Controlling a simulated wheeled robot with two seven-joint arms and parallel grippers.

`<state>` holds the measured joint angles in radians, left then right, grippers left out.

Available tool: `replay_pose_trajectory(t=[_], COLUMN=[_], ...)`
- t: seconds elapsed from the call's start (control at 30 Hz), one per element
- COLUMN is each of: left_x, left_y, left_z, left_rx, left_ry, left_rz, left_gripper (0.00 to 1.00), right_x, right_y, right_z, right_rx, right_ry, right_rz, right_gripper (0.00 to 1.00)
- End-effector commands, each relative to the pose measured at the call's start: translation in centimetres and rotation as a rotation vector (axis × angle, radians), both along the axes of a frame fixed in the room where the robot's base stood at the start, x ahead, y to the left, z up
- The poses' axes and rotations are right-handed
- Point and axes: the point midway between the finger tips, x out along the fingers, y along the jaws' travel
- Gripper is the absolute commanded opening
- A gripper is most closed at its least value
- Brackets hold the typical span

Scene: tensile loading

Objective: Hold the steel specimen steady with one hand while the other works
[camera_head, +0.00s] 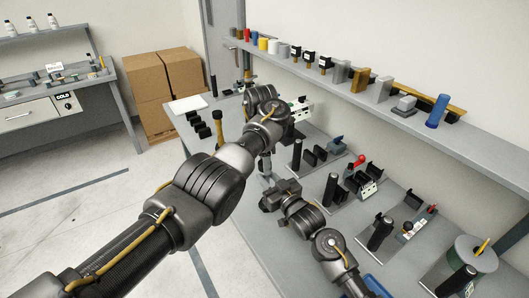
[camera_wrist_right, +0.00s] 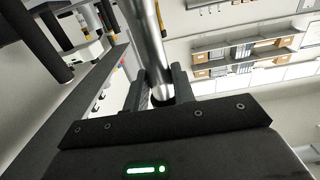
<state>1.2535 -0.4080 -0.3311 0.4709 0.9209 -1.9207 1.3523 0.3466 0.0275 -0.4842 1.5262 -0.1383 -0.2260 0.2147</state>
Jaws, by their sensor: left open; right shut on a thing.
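In the right wrist view the steel specimen (camera_wrist_right: 149,35) is a smooth silver bar running up from between the fingers of my right gripper (camera_wrist_right: 161,88). The gripper is shut on its lower end. In the head view my right gripper (camera_head: 268,184) is near the middle, over the table, small and partly hidden. My left arm crosses the head view from the lower left. Its end, with my left gripper (camera_head: 259,97), is above and beyond the right gripper; its fingers are hard to make out. No contact between the left gripper and the specimen shows.
The grey table (camera_head: 258,225) carries black holders, a red-knobbed device (camera_head: 358,162) and a green spool (camera_head: 472,254) on the right. A wall shelf (camera_head: 470,140) with several small parts runs above it. Cardboard boxes (camera_head: 165,85) stand behind. Floor at the left is clear.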

Motion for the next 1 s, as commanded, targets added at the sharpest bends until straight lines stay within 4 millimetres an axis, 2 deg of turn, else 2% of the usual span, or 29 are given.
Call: replay_pose_trajectory(t=[0.3,0.63,0.73,0.87,1.0], left_x=[-0.01,-0.01,-0.02,0.01,-0.09], left_y=[-0.03,-0.03,-0.02,-0.01,-0.01], left_z=[-0.24,-0.22,-0.23,-0.27,-0.35], left_rx=[0.0,0.0,-0.002,-0.016,-0.051], left_ry=[0.0,0.0,-0.001,-0.015,-0.041], left_rz=[0.0,0.0,-0.016,-0.213,-0.665], left_gripper=[0.55,0.13,0.1,0.1,0.1], right_x=[-0.04,-0.04,-0.03,-0.03,-0.04], right_y=[-0.04,-0.03,-0.03,-0.02,-0.03], right_z=[-0.29,-0.29,-0.28,-0.28,-0.28], right_rx=[-0.003,-0.003,-0.003,-0.003,-0.003], right_ry=[0.005,0.005,0.005,0.005,0.005], right_rz=[0.0,0.0,0.0,0.0,0.0], right_gripper=[0.0,0.0,0.0,0.0,0.0])
